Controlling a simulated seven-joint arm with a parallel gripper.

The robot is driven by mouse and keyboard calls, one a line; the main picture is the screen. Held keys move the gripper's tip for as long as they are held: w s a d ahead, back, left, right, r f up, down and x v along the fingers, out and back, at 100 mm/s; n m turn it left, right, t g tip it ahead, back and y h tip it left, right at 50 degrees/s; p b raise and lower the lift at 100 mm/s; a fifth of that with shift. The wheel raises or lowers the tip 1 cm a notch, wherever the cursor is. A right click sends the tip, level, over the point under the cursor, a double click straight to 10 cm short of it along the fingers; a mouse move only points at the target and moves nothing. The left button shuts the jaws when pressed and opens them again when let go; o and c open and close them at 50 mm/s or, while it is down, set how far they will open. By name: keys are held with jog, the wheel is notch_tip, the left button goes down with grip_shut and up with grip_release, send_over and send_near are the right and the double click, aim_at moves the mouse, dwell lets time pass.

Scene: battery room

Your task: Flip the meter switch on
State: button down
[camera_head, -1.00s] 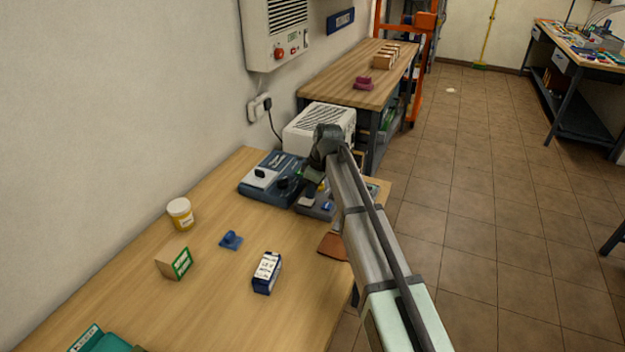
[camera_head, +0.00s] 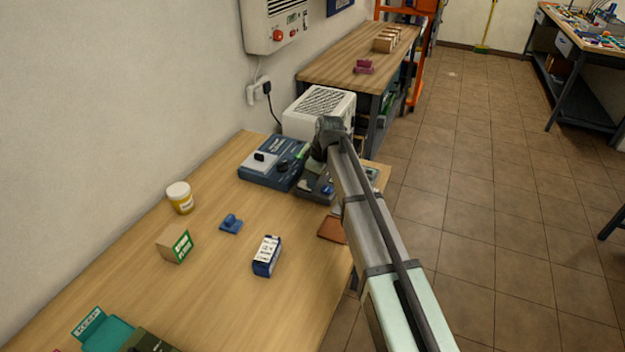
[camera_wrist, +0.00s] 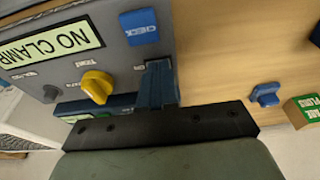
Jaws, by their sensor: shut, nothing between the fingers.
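The meter is a grey-blue device (camera_wrist: 25,88) at the left of the wrist view, with a screen reading "NO CLAMP" (camera_wrist: 50,47), a yellow dial (camera_wrist: 96,86) and a blue CHECK button (camera_wrist: 139,26). In the head view the meter (camera_head: 327,191) lies on the far end of the wooden bench, partly covered by my arm. My gripper (camera_wrist: 158,66) is shut and empty, its fingers over the meter's edge beside a small "ON" marking. I cannot tell whether they touch it. The switch itself is not clearly visible; my fingers may hide it.
A blue device with black knobs (camera_head: 262,174) sits just left of the meter, and a white vented box (camera_head: 306,120) behind. A blue-white carton (camera_head: 267,257), small blue piece (camera_head: 231,224), yellow-labelled jar (camera_head: 180,198) and green-marked card box (camera_head: 174,246) stand nearer. The middle bench has bare room.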

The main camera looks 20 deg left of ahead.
jog(key=shift+a+r, duration=0.1)
jog(key=shift+a, duration=0.05)
jog(key=shift+a+r, duration=0.3)
jog(key=shift+a, duration=0.25)
jog(key=shift+r, duration=0.1)
jog(key=shift+r, duration=0.3)
jog(key=d+v, duration=0.2)
jog(key=v, duration=1.1)
jog(key=shift+f, duration=0.25)
